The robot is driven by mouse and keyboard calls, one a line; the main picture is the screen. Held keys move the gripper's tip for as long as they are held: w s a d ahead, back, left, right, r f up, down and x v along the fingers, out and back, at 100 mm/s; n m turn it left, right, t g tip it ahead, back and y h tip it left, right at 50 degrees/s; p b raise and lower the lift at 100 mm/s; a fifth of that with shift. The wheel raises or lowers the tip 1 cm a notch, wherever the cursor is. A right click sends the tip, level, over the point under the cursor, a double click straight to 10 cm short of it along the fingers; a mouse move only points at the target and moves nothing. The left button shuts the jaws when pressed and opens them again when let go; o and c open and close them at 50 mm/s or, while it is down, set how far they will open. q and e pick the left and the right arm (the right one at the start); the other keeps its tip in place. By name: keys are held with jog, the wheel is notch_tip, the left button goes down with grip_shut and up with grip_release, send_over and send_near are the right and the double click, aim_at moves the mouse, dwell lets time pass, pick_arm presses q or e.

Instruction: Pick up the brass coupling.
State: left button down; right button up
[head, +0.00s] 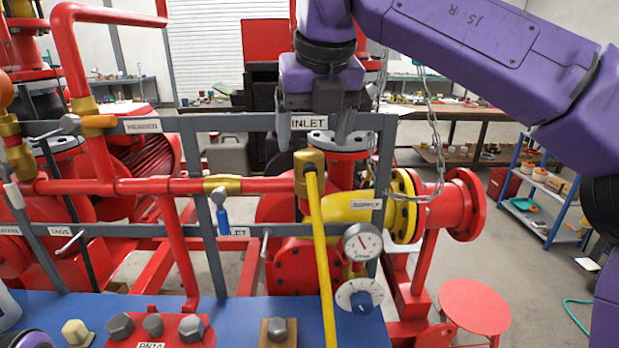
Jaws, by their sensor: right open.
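A small pale brass hex-topped piece (77,333) stands upright on the blue bench top at the lower left; it looks like the brass coupling, though I cannot be sure. My right gripper (314,130) is open and points down in front of the INLET sign, at the upper middle. It is well above and to the right of that piece, with nothing between its fingers. Just below the fingers is a brass valve body (309,172) with a long yellow lever (322,260) hanging from it. My left gripper's fingers are not visible.
A grey frame (210,230) and red pipe (130,186) cross behind the blue bench (60,309). Grey bolts sit on a red block (160,330), another on a wooden block (277,331). A pressure gauge (362,242) and dial (358,296) stand right of the lever.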

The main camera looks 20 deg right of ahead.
aim_at(310, 153)
jog(key=x, duration=0.4)
jog(key=shift+w, duration=0.4)
jog(key=shift+s+r, duration=0.1)
jog(key=shift+s, duration=0.2)
jog(key=c, duration=1.4)
jog(key=shift+o, duration=0.2)
jog(key=shift+r, duration=0.3)
notch_tip(310, 153, up, 3)
jog(key=shift+f+p, duration=0.15)
jog(key=shift+p, duration=0.3)
jog(key=s+r+b, duration=0.1)
jog(key=s+r, duration=0.8)
jog(key=s, duration=0.4)
jog(key=shift+s+d+r, duration=0.3)
jog(key=shift+s, duration=0.1)
